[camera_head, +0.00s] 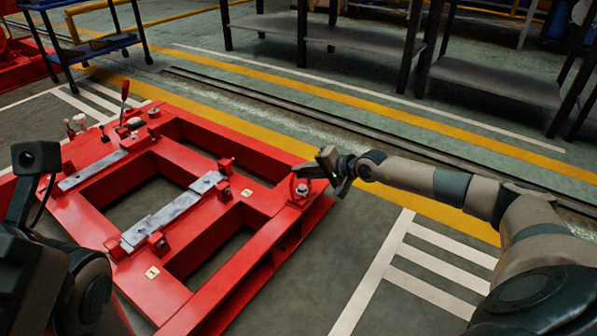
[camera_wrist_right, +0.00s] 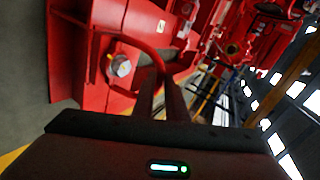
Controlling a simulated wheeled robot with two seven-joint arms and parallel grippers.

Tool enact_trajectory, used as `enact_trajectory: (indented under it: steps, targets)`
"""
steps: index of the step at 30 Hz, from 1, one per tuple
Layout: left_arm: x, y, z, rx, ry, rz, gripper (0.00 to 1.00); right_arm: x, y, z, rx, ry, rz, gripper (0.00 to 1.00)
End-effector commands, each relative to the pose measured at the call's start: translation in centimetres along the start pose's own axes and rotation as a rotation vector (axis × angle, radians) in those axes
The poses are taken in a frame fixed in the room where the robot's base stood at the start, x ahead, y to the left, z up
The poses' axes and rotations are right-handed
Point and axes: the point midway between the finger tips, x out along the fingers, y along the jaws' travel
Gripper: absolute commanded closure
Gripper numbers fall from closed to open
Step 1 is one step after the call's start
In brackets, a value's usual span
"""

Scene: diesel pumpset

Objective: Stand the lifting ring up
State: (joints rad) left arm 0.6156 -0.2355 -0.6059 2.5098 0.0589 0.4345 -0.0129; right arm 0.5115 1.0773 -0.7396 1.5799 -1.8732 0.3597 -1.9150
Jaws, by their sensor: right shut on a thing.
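The red lifting ring (camera_head: 292,186) is at the right corner of the red pumpset base frame (camera_head: 262,232). My right gripper (camera_head: 304,170) is at the top of the ring. In the right wrist view the ring shows as a curved red bar (camera_wrist_right: 138,45) that runs between the two dark fingers (camera_wrist_right: 163,98), shut on it. A round pale metal bolt head (camera_wrist_right: 122,66) sits within the ring's curve. The ring stands raised from the frame, but its exact tilt is hard to tell. My left arm is at the lower left; its fingers do not show.
Metal plates (camera_head: 172,215) and red brackets sit on the frame, with a lever (camera_head: 125,90) at its far left. A blue cart (camera_head: 85,42) and dark shelves (camera_head: 350,38) stand behind. The striped floor right of the frame is clear.

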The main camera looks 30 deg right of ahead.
Motion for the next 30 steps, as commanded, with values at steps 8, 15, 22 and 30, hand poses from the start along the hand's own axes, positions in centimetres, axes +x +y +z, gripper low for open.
enact_trajectory:
  steps: [8, 15, 22, 30]
  targets:
    - [-0.1, 0.1, 0.1, 0.000, -0.006, 0.005, 0.65, -0.8, 2.4, 0.8, 0.000, -0.012, 0.030, 1.00]
    - [-0.4, 0.1, 0.1, 0.000, -0.013, 0.011, 0.65, -1.0, 2.9, 0.8, -0.001, -0.010, 0.032, 1.00]
    - [-0.5, 0.1, 0.1, 0.000, -0.013, 0.008, 0.65, -1.0, 3.0, 0.7, -0.001, -0.009, 0.033, 1.00]
    - [-0.3, 0.1, 0.0, 0.000, -0.006, 0.000, 0.65, -0.9, 3.0, 0.8, 0.000, -0.009, 0.032, 0.70]
